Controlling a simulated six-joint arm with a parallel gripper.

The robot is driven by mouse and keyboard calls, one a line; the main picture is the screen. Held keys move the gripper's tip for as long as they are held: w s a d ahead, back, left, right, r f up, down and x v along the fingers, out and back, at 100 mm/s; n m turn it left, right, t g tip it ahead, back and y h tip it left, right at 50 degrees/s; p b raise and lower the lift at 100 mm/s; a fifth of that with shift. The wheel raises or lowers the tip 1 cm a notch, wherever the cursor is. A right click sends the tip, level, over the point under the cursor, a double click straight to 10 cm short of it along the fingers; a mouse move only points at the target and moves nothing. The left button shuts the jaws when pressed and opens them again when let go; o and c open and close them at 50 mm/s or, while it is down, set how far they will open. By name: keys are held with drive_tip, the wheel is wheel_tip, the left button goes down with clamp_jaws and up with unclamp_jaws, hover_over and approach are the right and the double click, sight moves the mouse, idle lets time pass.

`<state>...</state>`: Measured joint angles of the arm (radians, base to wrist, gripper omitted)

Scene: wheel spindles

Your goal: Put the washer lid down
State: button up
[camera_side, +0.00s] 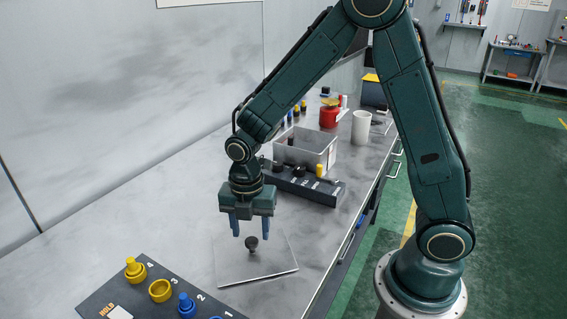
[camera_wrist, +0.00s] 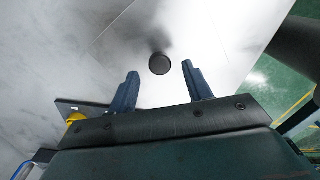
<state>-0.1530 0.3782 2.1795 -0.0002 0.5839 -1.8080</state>
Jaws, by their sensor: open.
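The washer lid is a flat, light grey square plate (camera_side: 262,270) with a small black round knob (camera_side: 251,243) standing up near its middle. It lies flat on the workbench in the side view. In the wrist view the plate (camera_wrist: 215,50) fills the upper middle, with the knob (camera_wrist: 159,64) seen from above. My gripper (camera_side: 245,230) is just above the plate with its fingers pointing down. In the wrist view my gripper (camera_wrist: 162,82) is open, and the knob is just beyond the fingertips, between their lines. Nothing is between the fingers.
A dark numbered block (camera_side: 150,300) holds yellow and blue parts at the front left. Behind the plate are a dark rack (camera_side: 320,190), a clear grey bin (camera_side: 300,150), a red container (camera_side: 328,117) and a white cup (camera_side: 361,127). The bench left of the plate is clear.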

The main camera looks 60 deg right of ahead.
sight(253, 240)
wheel_tip(253, 240, up, 8)
idle(0.5)
idle(0.4)
drive_tip(key=s+d+r+m+t, duration=0.2)
drive_tip(key=s+r+m, duration=0.4)
drive_tip(key=s+m, duration=0.3)
drive_tip(key=s+d+r+m+t, duration=0.3)
drive_tip(key=s+r+m, duration=0.3)
drive_tip(key=m, duration=0.7)
drive_tip(key=s, duration=0.2)
drive_tip(key=shift+s+d+t, duration=0.25)
drive_tip(key=shift+s+t, duration=0.05)
drive_tip(key=shift+s, duration=0.05)
